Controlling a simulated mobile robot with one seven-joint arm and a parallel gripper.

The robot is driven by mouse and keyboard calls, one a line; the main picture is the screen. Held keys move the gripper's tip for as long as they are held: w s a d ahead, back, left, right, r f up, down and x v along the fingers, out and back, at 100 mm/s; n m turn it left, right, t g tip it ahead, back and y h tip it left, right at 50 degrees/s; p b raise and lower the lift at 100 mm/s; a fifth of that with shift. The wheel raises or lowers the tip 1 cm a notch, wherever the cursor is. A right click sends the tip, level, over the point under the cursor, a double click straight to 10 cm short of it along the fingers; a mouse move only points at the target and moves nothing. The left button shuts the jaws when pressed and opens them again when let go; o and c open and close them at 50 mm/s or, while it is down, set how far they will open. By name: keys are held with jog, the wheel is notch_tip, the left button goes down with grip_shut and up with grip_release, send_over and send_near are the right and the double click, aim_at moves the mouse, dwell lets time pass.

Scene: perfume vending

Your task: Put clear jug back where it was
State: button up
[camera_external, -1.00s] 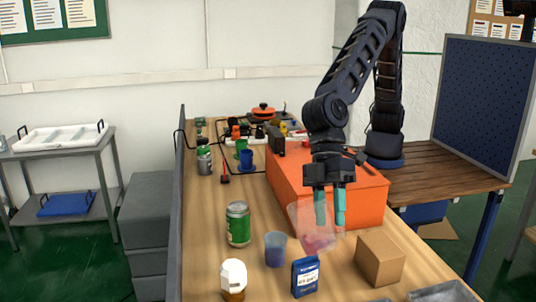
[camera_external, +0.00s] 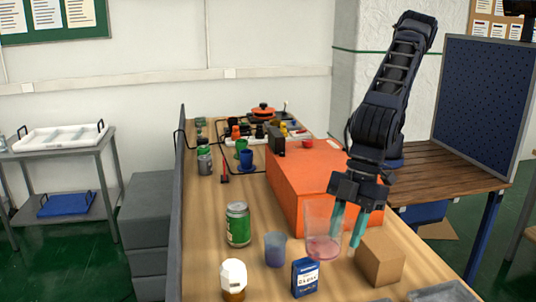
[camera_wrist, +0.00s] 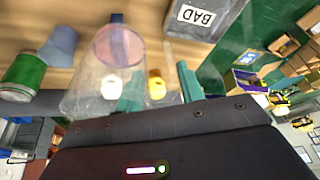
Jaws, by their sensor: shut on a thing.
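The clear jug (camera_external: 321,228) is a see-through vessel with pink liquid low inside. It is nearly upright over the front of the table, between the blue cup and the cardboard box. My gripper (camera_external: 348,241) is at its right side, with teal fingers pointing down, shut on the jug's side. The exact contact is hard to see. In the wrist view the jug (camera_wrist: 92,85) lies left of the fingers, its wall overlapping the left finger. I cannot tell whether its base touches the table.
A translucent blue cup (camera_external: 275,249), green can (camera_external: 238,225), blue packet (camera_external: 305,278) and white-capped bottle (camera_external: 233,278) stand left and in front. A cardboard box (camera_external: 380,258) is close on the right. A large orange box (camera_external: 310,180) stands behind. A "BAD" label (camera_wrist: 194,15) shows in the wrist view.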

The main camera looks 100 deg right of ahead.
jog(key=shift+s+a+h, duration=0.15)
jog(key=shift+a+h, duration=0.1)
jog(key=shift+h, duration=0.05)
